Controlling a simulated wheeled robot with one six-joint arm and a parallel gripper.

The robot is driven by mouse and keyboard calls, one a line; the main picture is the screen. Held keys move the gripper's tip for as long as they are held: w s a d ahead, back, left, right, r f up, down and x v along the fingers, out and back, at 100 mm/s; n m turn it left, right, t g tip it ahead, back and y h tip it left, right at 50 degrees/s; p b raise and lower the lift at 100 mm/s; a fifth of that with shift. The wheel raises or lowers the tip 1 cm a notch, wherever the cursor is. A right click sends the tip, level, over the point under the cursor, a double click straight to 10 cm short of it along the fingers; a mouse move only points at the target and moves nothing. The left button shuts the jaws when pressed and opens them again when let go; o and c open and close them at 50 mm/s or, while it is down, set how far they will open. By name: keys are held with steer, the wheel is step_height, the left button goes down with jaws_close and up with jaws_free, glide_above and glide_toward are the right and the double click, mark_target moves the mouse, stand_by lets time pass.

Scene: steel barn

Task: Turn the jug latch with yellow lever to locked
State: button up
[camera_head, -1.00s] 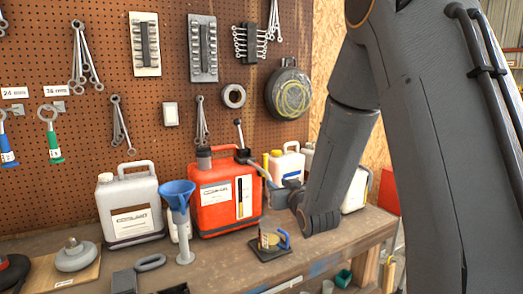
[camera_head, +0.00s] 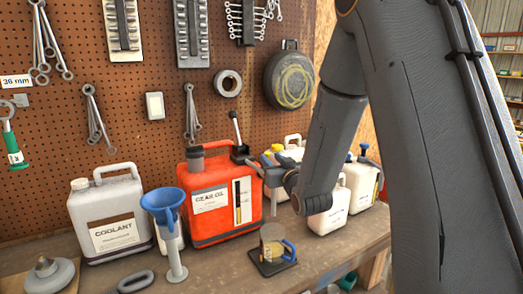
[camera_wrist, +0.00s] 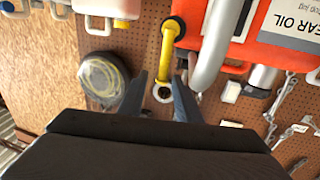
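A yellow lever (camera_wrist: 168,48) with a black collar shows in the wrist view, hanging down beside the red gear oil jug (camera_wrist: 262,40). In the head view a yellow part (camera_head: 266,160) shows just right of the same jug (camera_head: 209,215), partly behind my gripper (camera_head: 259,172). In the wrist view my gripper (camera_wrist: 161,80) is open, with one finger on each side of the lever's free end. I cannot tell whether either finger touches it. A black-knobbed stalk (camera_head: 236,127) stands on a dark block atop the jug. The latch body and any lock marking are not clear.
A blue funnel (camera_head: 162,200) and coolant jug (camera_head: 108,215) stand left of the red jug. White jugs (camera_head: 328,210) stand to the right.

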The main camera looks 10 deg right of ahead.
steer(key=w+p, duration=0.1)
steer(key=w, duration=0.1)
steer(key=w+a+p, duration=0.1)
steer(key=w, duration=0.2)
steer(key=w+p, duration=0.1)
steer(key=w, duration=0.1)
steer(key=shift+w+a, duration=0.2)
steer(key=shift+w, duration=0.1)
jaws_close()
